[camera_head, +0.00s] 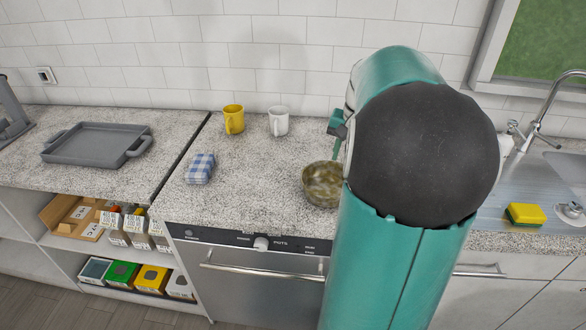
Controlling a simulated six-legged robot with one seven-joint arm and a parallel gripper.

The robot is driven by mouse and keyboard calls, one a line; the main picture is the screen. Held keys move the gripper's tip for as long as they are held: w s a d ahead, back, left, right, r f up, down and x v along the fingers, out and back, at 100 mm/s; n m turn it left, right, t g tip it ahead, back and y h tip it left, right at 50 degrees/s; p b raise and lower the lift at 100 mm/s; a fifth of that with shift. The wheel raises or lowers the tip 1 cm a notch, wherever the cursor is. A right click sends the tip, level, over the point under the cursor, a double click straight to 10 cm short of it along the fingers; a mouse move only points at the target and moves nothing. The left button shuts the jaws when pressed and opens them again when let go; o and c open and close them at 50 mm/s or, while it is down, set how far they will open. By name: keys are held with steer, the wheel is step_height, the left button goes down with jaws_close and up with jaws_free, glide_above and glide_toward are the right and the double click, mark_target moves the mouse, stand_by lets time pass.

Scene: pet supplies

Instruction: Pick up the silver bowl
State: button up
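The silver bowl (321,186) sits on the speckled counter above the dishwasher, near the front edge. It looks metallic with a dull brownish-green tint. My teal arm stands right of it and covers much of the right half of the view, overlapping the bowl's right side. A small part of my gripper (338,126) shows above and behind the bowl in the picture, left of the arm. It appears apart from the bowl. Its fingertips are mostly hidden by the arm, so I cannot tell whether it is open or shut.
A yellow mug (234,120) and a white mug (279,122) stand behind. A blue checked cloth (200,168) lies left of the bowl. A grey tray (95,150) is far left. A yellow-green sponge (524,214) lies by the sink at right. Counter between cloth and bowl is clear.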

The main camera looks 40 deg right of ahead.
steer(key=s+d+f+m, duration=0.1)
steer(key=s+d+f, duration=0.15)
steer(key=d, duration=0.25)
steer(key=shift+w+a+f, duration=0.15)
steer(key=shift+w+f, duration=0.15)
steer(key=shift+f, duration=1.8)
steer(key=shift+w+a+f, duration=0.1)
steer(key=shift+w+f, duration=0.2)
steer(key=shift+f, duration=1.75)
steer(key=shift+w+a+f, duration=0.15)
steer(key=shift+w+f, duration=0.15)
steer(key=shift+f, duration=1.8)
jaws_close()
